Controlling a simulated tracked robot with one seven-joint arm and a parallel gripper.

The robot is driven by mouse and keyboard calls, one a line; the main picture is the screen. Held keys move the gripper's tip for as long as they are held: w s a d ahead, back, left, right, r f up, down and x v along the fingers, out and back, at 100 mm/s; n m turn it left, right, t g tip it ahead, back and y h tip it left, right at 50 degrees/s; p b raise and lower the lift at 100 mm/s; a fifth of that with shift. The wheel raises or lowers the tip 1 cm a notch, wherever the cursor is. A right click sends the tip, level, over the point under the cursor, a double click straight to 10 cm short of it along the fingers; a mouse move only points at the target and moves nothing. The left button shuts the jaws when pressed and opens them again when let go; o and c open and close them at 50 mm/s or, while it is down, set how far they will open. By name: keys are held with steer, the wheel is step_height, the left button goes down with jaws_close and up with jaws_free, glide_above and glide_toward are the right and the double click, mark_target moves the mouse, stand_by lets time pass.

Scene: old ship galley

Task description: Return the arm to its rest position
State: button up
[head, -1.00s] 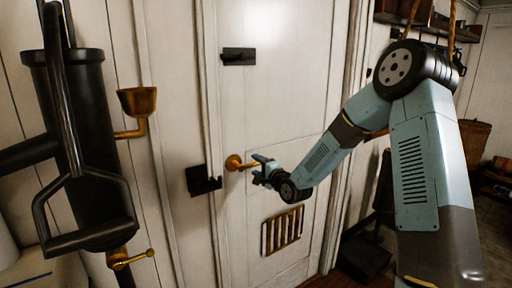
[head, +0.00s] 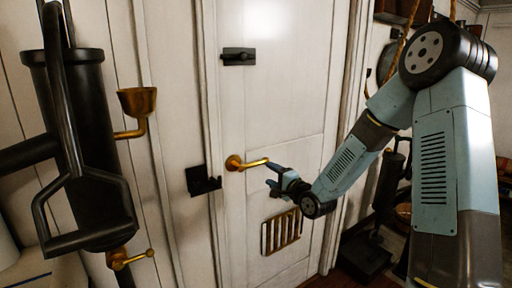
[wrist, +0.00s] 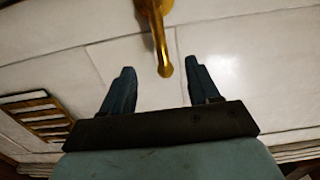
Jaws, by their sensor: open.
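My gripper (head: 274,176) is open and empty in the head view, just right of and slightly below the brass door handle (head: 246,163). In the wrist view its two dark fingers (wrist: 158,90) stand apart, and the brass handle (wrist: 158,38) reaches down toward the gap between them. I cannot see anything held. My arm bends from the right side of the head view, with its elbow high and the forearm sloping down left to the gripper.
The white door (head: 273,110) looks shut, with a brass vent grille (head: 282,232) low on it. Black latch fittings (head: 203,181) sit at its left edge. A black pump-like cylinder (head: 80,130) and a brass cup (head: 137,101) are at the left. A dark stand (head: 365,258) is on the floor.

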steer(key=shift+v, duration=0.95)
steer(key=s+d+r+n+g+h, duration=0.5)
steer(key=s+d+r+n+h, duration=0.2)
steer(key=s+d+r+h, duration=0.4)
steer(key=s+d+r+n+g, duration=0.1)
steer(key=s+d+n+g, duration=0.1)
steer(key=s, duration=1)
steer(key=s+d+r+n+g, duration=0.2)
steer(key=s+d, duration=0.1)
steer(key=s, duration=0.9)
steer(key=shift+s+d+r+y, duration=0.25)
steer(key=shift+d+r+y, duration=0.05)
